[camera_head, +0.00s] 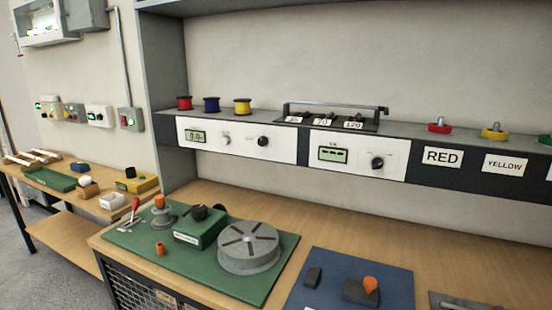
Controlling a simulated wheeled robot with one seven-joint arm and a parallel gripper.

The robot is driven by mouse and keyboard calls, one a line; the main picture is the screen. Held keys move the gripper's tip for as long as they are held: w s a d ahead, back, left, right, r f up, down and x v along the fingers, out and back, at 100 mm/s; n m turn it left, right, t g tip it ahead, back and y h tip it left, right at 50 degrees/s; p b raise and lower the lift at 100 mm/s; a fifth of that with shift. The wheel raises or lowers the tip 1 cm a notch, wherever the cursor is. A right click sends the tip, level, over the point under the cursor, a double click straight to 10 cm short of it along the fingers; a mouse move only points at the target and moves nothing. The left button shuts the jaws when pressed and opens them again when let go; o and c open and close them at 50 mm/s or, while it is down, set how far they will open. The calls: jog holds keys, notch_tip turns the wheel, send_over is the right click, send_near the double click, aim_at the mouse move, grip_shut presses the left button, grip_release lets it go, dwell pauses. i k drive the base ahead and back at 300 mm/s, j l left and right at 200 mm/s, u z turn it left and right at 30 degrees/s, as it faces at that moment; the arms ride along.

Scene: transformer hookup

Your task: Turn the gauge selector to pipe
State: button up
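I see no legible "gauge" or "pipe" marking, so I cannot tell which control is the gauge selector. The left white panel (283,146) under the shelf has a small display, a grey switch (226,139) and a black knob (263,142). The right white panel (395,170) has a display (332,154) with dashes and a dark rotary knob (377,163); its setting is too small to read. A green box (203,231) on the green mat carries a black knob (199,212) and an unreadable label. My gripper is not in view.
A grey slotted disc (249,247) sits on the green mat (281,262) beside the green box. A blue mat (396,285) with an orange-topped block lies to its right. Spools (211,104) and a rack labelled 120 stand on the shelf. Bare bench (320,228) lies between the mats and the wall.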

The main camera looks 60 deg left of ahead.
aim_at(377, 163)
jog(key=u, duration=2)
jog(key=k, duration=0.6)
jog(key=z, duration=0.05)
